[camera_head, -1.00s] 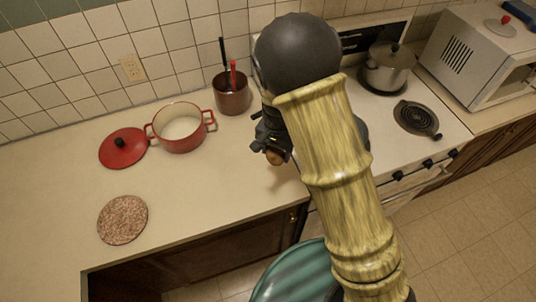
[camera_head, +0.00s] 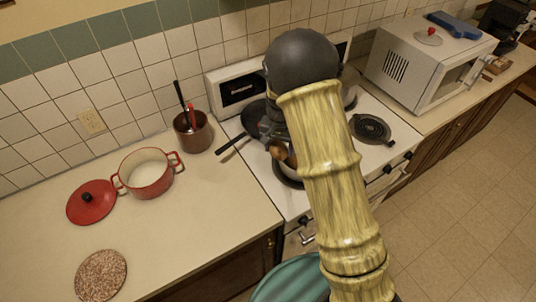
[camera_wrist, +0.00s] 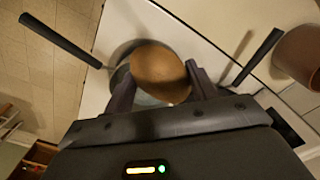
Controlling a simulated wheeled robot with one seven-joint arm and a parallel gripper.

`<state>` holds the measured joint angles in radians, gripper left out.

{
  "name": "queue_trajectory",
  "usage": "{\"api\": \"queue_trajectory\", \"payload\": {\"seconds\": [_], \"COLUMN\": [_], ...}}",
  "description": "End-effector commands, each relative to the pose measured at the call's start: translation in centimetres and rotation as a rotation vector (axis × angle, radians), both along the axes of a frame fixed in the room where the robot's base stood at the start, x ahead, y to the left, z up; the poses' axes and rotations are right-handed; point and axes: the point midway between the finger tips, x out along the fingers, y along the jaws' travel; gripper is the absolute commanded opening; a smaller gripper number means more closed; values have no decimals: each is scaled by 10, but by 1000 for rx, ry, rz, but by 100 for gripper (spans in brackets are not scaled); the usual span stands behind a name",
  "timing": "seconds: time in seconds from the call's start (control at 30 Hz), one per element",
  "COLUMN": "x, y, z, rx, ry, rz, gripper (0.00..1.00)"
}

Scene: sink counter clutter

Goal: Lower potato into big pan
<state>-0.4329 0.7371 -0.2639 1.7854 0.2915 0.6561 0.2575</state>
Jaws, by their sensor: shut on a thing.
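My gripper (camera_head: 272,140) is shut on a brown potato (camera_head: 278,150), over the stove. In the wrist view the potato (camera_wrist: 160,75) sits between the two fingers of my gripper (camera_wrist: 162,86). Below it is a pan (camera_wrist: 125,50), mostly hidden by the potato and fingers, with a black handle (camera_wrist: 60,41) reaching to the upper left. In the head view a little of this pan (camera_head: 287,172) shows under the gripper. A second dark pan (camera_head: 253,114) stands behind on the stove, its handle pointing left. I cannot tell which pan is bigger, nor how high the potato is above the lower one.
A brown pot with utensils (camera_head: 194,133) stands on the counter just left of the stove. A red pot (camera_head: 146,174), a red lid (camera_head: 91,202) and a round speckled mat (camera_head: 101,275) lie farther left.

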Motion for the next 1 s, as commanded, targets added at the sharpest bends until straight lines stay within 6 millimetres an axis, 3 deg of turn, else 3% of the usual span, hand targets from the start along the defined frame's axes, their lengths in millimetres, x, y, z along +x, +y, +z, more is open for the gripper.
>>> {"api": "queue_trajectory", "payload": {"seconds": [0.27,1.0], "x": [30,107], "y": [-34,-120], "z": [9,6], "rx": [0,0], "ry": [0,0], "rz": [-2,-1], "gripper": [30,30]}}
